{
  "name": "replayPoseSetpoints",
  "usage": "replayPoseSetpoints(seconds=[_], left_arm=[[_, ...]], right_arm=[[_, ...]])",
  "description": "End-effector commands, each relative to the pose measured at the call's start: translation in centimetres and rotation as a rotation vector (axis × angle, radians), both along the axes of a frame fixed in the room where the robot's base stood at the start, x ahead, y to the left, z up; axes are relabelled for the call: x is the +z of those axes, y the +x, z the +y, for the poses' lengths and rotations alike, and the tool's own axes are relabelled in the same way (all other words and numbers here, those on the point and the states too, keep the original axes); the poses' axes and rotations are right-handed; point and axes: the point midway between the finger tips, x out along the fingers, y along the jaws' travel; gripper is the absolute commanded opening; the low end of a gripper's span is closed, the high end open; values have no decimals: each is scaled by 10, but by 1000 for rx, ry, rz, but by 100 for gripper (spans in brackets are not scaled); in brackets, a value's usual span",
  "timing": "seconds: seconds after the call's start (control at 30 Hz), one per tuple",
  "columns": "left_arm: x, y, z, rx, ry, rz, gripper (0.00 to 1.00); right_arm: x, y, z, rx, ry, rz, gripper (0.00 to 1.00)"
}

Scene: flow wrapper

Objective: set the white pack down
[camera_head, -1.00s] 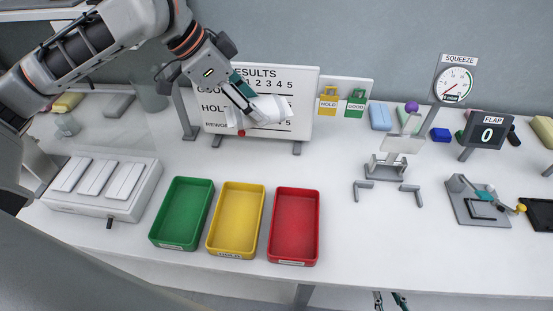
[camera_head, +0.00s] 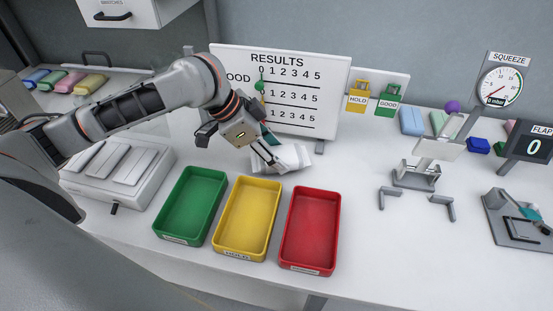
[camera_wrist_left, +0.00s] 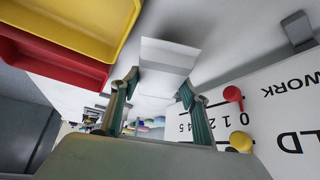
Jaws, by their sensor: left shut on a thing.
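The white pack (camera_head: 292,157) is in front of the results board and just behind the yellow and red trays. It also shows in the left wrist view (camera_wrist_left: 168,58), between the two fingers. My left gripper (camera_head: 274,160) is shut on the pack, reaching down from the left; the fingers also show in the left wrist view (camera_wrist_left: 160,88). The gripper hides part of the pack. I cannot tell whether the pack touches the table. My right gripper is not in view.
The green tray (camera_head: 167,235), yellow tray (camera_head: 236,254) and red tray (camera_head: 306,268) stand in a row, empty. The results board (camera_head: 330,75) stands behind the pack. A scale-like white unit (camera_head: 150,185) is at left. Bare table (camera_head: 358,180) lies right of the pack.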

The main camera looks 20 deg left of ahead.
Motion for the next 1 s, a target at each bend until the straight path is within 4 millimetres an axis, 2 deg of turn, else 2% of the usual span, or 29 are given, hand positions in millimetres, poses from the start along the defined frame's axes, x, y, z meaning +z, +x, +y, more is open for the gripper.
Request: replayPoseSetpoints(seconds=[0.03, 0.1, 0.5, 0.53, 0.57, 1.0], left_arm=[[-14, -1, 0, 0, -2, 8, 24], [-21, -1, 0, 1, -1, 7, 24], [-22, 0, 0, 1, -1, 3, 24], [-22, 0, 0, 0, 0, 2, 53], [-22, 0, 0, 0, 0, 2, 61], [-17, 0, 1, 1, 0, 0, 62]], right_arm=[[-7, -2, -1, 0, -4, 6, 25], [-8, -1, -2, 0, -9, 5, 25], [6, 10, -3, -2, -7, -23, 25], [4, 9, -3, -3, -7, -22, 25], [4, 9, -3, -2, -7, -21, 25], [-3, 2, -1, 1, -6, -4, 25]])
